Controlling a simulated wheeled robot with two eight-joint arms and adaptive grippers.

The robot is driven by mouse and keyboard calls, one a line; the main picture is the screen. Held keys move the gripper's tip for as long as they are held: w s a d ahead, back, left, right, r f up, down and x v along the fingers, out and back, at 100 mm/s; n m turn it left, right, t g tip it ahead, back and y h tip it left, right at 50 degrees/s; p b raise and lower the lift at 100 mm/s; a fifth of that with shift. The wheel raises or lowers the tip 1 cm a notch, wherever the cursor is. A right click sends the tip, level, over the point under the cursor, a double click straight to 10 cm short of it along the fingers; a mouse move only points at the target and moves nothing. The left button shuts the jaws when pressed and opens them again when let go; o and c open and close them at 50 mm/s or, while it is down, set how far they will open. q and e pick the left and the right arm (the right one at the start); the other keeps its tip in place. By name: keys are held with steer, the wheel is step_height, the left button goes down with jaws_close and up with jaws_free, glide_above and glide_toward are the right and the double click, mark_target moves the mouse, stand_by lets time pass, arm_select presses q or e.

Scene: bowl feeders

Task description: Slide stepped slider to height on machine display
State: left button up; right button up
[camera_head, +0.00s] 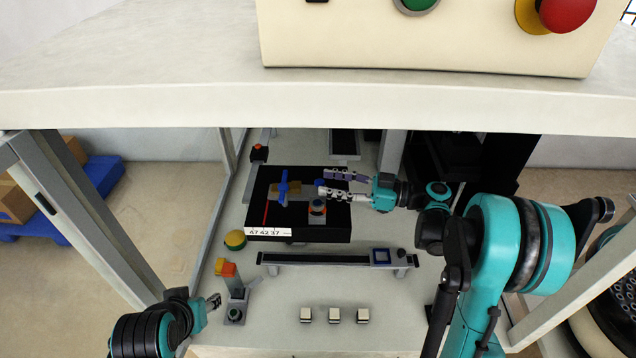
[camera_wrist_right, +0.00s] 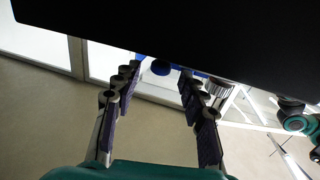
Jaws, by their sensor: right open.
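The black machine (camera_head: 335,232) carries a white label with the numbers 47 42 37 (camera_head: 268,232) on its front edge. In the right wrist view the fingers (camera_wrist_right: 157,80) are apart, with a dark blue rounded part (camera_wrist_right: 160,68) between or beyond the tips. My left gripper (camera_head: 214,301) is at lower left, away from the machine.
A rail (camera_head: 325,259), three pale buttons (camera_head: 334,315) and an orange-yellow light post (camera_head: 231,278) lie in front. Frame posts flank the bench, and a shelf edge (camera_head: 300,108) crosses above.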

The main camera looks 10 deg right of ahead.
mark_target(320, 181)
steer(key=shift+x, duration=1.6)
jaws_close()
steer(key=shift+s+x, duration=0.25)
steer(key=shift+x, duration=1.15)
steer(key=shift+c, duration=2)
jaws_free()
steer(key=shift+a, duration=0.1)
steer(key=o, duration=0.4)
steer(key=shift+a, duration=0.15)
